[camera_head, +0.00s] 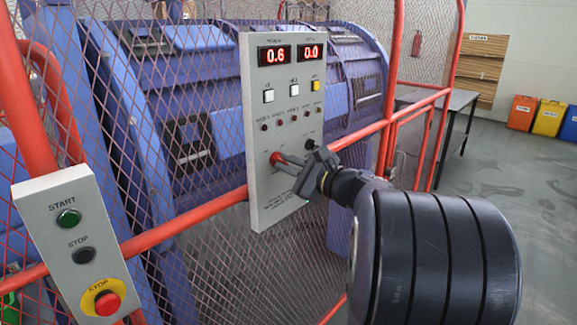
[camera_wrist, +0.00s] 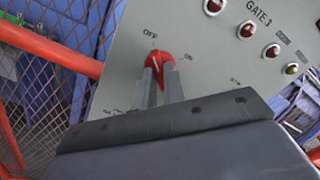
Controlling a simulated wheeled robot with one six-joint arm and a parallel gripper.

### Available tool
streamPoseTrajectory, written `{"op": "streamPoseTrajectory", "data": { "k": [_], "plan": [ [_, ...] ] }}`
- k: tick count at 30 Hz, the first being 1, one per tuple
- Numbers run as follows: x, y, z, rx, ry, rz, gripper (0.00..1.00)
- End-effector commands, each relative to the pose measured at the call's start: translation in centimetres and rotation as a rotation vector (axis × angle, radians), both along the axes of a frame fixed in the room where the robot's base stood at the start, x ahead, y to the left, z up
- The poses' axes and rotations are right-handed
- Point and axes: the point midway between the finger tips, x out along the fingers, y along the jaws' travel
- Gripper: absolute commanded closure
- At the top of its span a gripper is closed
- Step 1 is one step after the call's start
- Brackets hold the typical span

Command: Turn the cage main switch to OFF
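The cage main switch is a red rotary knob (camera_head: 276,158) low on the grey control panel (camera_head: 262,205). In the wrist view the knob (camera_wrist: 158,60) has a white line, and its upper end points up towards the OFF label (camera_wrist: 150,33). The ON label (camera_wrist: 188,56) is to its right. My gripper (camera_head: 284,163) reaches the knob from the right. In the wrist view my gripper's two fingers (camera_wrist: 159,85) lie close on either side of the knob, with its red lower part between them. The fingers hide part of the knob's sides.
The panel hangs on a red-framed mesh fence (camera_head: 210,200) before the blue machine. Its displays (camera_head: 291,54) read 0.6 and 0.0. Several buttons and lamps (camera_head: 292,117) sit above the knob. A START/STOP box (camera_head: 75,225) stands at the left. Open floor (camera_head: 500,180) lies right.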

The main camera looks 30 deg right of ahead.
Motion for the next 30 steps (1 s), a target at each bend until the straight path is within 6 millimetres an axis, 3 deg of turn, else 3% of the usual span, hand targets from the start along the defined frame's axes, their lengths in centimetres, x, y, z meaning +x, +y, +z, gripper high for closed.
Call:
{"op": "streamPoseTrajectory", "data": {
  "k": [7,17,30],
  "plan": [
    [0.0,0.0,0.0,0.001,0.0,0.0,0.69],
    [-0.4,-0.2,0.0,0.001,0.0,-0.002,0.68],
    [-7.3,-2.8,-0.1,0.001,-0.001,-0.006,0.68]
  ]
}}
